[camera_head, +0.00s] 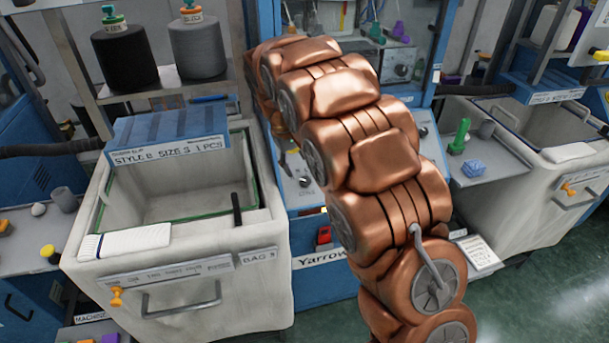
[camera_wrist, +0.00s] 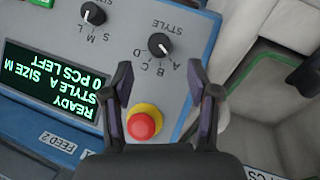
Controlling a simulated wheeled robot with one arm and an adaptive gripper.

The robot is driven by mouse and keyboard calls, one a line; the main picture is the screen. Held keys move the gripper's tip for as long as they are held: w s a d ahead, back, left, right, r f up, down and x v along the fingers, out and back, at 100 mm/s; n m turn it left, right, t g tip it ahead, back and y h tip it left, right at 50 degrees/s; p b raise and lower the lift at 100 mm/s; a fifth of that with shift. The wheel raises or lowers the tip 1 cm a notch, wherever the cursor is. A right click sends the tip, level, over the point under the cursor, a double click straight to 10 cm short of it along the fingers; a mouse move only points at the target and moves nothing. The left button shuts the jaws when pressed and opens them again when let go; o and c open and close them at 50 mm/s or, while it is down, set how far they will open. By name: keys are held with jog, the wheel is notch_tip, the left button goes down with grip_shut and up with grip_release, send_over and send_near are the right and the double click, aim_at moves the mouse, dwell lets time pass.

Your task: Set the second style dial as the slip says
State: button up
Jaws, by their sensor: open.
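The slip (camera_head: 168,150) on the bin's blue top reads "STYLE B SIZE S 1 PCS" in the head view. In the wrist view the control panel appears upside down. Its black style dial (camera_wrist: 160,44) has a pale mark pointing to the lower right, toward the letter A. The display (camera_wrist: 50,85) reads "READY, STYLE A SIZE M, 0 PCS LEFT". My gripper (camera_wrist: 160,82) is open and empty, its fingertips on either side just short of the style dial, with no visible contact. In the head view my arm hides the gripper and much of the panel.
The size dial (camera_wrist: 94,13) stands left of the style dial in the wrist view. A red button (camera_wrist: 141,125) on a yellow collar lies below, between my fingers. A white-walled bin (camera_head: 180,285) stands left of my arm, another bin (camera_head: 545,185) to the right.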

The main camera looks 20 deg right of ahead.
aim_at(305, 179)
jog(key=shift+p+x, duration=1.2)
jog(key=shift+x, duration=2.25)
jog(key=shift+c, duration=0.4)
grip_shut()
